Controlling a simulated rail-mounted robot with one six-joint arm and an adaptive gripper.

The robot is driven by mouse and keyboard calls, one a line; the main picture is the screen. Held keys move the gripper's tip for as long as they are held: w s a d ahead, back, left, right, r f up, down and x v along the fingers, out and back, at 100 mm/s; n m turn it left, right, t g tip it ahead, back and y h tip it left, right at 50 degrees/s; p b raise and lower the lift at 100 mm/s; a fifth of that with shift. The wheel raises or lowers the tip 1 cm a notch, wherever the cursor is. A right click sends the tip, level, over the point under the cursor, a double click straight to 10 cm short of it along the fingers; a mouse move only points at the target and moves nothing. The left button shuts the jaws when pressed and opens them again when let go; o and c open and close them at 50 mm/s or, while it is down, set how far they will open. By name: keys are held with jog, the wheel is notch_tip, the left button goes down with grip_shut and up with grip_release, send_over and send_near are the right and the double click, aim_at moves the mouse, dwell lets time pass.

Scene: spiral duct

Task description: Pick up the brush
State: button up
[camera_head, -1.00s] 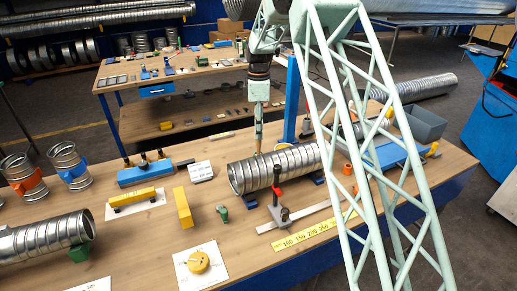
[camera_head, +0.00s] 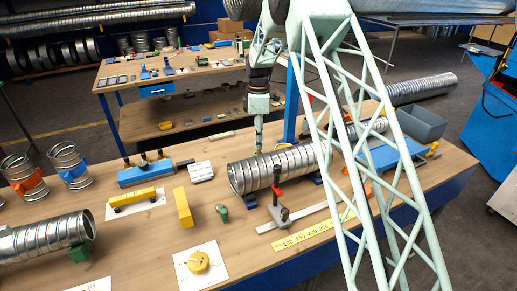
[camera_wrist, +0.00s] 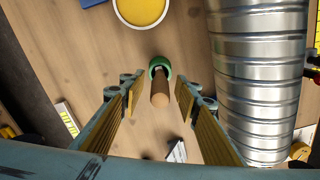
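What looks like the brush is a brown wooden handle in a green holder or collar (camera_wrist: 160,66), seen nearly end-on from above in the wrist view. Its bristles are not visible. My gripper (camera_wrist: 159,92) is open, with one finger on each side of the handle and a visible gap on both sides. In the head view my gripper (camera_head: 258,148) points down just behind the left part of the spiral duct (camera_head: 276,168). The brush cannot be made out clearly there.
The duct (camera_wrist: 260,80) stands close to the right finger in the wrist view. A round pot with yellow contents (camera_wrist: 141,8) is beyond the brush. A white box (camera_head: 200,171) and a blue tool (camera_head: 146,174) lie left of my gripper.

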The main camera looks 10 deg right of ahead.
dwell(0.3)
jog(key=c, duration=1)
jog(key=shift+r, duration=0.1)
jog(key=shift+r, duration=4.95)
